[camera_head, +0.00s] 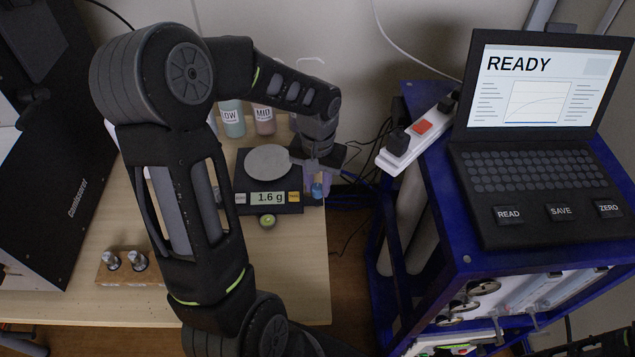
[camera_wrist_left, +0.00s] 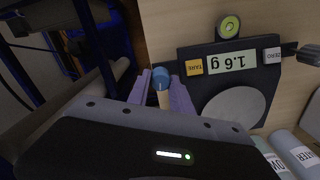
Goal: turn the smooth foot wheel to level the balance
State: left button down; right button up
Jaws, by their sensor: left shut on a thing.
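The balance (camera_head: 241,196) is a dark box with a round grey pan (camera_head: 268,161), and its display reads 1.6 g. A green round level (camera_head: 267,220) sits at its front edge; it also shows in the left wrist view (camera_wrist_left: 229,27), too small to judge the bubble. My left gripper (camera_head: 319,183) is at the balance's right side. In the left wrist view, its purple fingers (camera_wrist_left: 161,92) are shut around a smooth blue wheel (camera_wrist_left: 160,74). A ridged dark knob (camera_wrist_left: 309,54) shows at the balance's opposite side. My right gripper is not in view.
Bottles labelled LOW (camera_head: 232,120) and MID (camera_head: 264,121) stand behind the balance. A wooden block with metal pieces (camera_head: 118,275) is at the table's left. A laptop (camera_head: 530,170) reading READY and a power strip (camera_head: 412,145) stand on the blue frame at right.

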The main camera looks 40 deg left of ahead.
aim_at(318, 186)
pick_arm(q)
jog(key=m, duration=0.4)
jog(key=shift+r+m, duration=0.1)
jog(key=shift+m, duration=0.2)
jog(key=m+p, duration=0.1)
jog(key=m, duration=0.3)
jog(key=shift+m, duration=0.3)
jog(key=c, duration=1.1)
grip_release()
jog(key=shift+c, duration=0.2)
notch_tip(318, 186, up, 8)
jog(key=shift+f, duration=0.15)
